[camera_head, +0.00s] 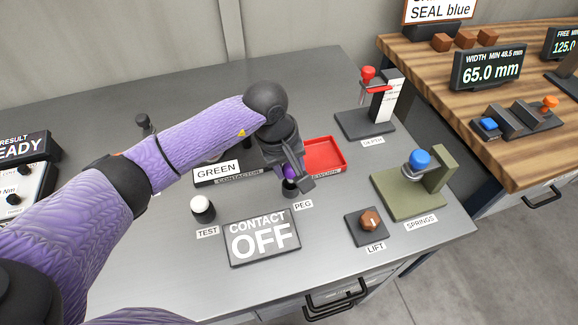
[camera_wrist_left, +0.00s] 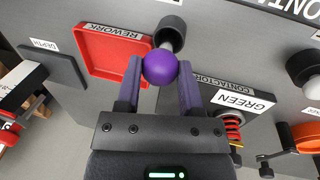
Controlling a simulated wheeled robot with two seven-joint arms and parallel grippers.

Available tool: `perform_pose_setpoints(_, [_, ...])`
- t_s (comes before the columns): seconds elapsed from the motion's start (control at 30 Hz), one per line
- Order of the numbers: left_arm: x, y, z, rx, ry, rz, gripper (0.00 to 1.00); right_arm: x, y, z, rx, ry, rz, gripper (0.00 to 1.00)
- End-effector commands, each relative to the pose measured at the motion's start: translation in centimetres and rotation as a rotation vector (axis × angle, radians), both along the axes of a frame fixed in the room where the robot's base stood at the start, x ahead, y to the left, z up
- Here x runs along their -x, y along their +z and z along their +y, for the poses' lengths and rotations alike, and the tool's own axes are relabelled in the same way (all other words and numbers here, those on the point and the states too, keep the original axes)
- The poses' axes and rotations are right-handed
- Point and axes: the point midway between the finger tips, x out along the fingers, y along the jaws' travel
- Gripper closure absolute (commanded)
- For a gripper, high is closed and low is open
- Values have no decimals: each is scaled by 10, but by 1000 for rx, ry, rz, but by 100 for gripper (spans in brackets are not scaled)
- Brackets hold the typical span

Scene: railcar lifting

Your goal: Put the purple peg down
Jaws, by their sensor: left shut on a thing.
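The purple peg (camera_head: 290,171) shows as a purple ball between the fingers of my left gripper (camera_head: 294,176) in the head view. In the left wrist view the ball (camera_wrist_left: 160,67) sits between the two fingertips (camera_wrist_left: 160,80), and the gripper is shut on it. A black round holder (camera_head: 290,188) stands just below the ball, beside the PEG label (camera_head: 303,205); it also shows beyond the ball in the left wrist view (camera_wrist_left: 171,31). A short grey piece shows between ball and holder. I cannot tell how deep the peg sits. My right gripper is out of view.
A red REWORK tray (camera_head: 325,152) lies just behind the gripper. The GREEN contactor sign (camera_head: 216,169) is to its left, the CONTACT OFF sign (camera_head: 262,238) in front. A white TEST button (camera_head: 202,208), LIFT knob (camera_head: 370,220) and SPRINGS stand (camera_head: 440,172) are nearby.

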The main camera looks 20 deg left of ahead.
Motion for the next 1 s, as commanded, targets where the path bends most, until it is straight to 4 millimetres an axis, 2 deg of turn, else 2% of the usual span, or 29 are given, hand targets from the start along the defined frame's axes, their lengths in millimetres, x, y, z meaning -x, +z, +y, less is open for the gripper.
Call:
perform_pose_setpoints(0.3, [-1, -5, 0, 0, 1, -2, 100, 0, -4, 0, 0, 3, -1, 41])
perform_pose_setpoints(0.33, [-1, -4, 0, 0, 1, -1, 48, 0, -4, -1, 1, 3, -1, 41])
perform_pose_setpoints(0.47, [0, -3, 0, 0, 1, -1, 20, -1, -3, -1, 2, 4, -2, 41])
perform_pose_setpoints(0.5, [0, -3, 0, 0, 1, -1, 17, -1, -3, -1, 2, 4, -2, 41])
perform_pose_setpoints(0.77, [0, -1, 0, 1, 1, -2, 17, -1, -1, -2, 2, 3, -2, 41])
perform_pose_setpoints(0.87, [0, 12, 2, 1, 2, -5, 17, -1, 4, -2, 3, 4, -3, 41])
perform_pose_setpoints(1.0, [4, 52, 10, -1, 2, -9, 17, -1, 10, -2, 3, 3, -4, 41])
